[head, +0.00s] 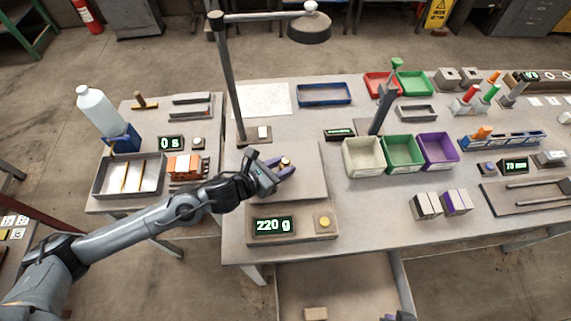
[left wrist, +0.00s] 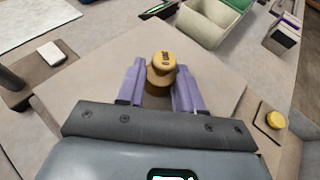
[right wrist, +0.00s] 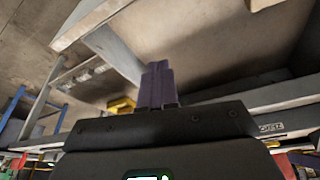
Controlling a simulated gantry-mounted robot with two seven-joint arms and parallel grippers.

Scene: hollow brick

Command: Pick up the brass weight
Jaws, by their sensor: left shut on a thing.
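The brass weight (head: 285,161), a small knobbed cylinder, is at the scale's wide plate (head: 308,190). My left gripper (head: 281,169) is shut on it, its purple fingers on either side. In the left wrist view, the weight (left wrist: 162,65) stands upright between the fingertips, its knob above them. I cannot tell whether its base touches the plate. The scale display (head: 273,225) reads 220 g. My right gripper (right wrist: 156,85) shows in the right wrist view with its purple fingers together and nothing visible between them, near the underside of a bench.
A lamp (head: 228,80) on a post stands behind the scale plate. Cream (head: 363,170), green (head: 403,168) and purple (head: 438,164) bins stand to its right. A yellow button (head: 324,221) is beside the display. An open drawer (head: 350,290) juts out below the table front.

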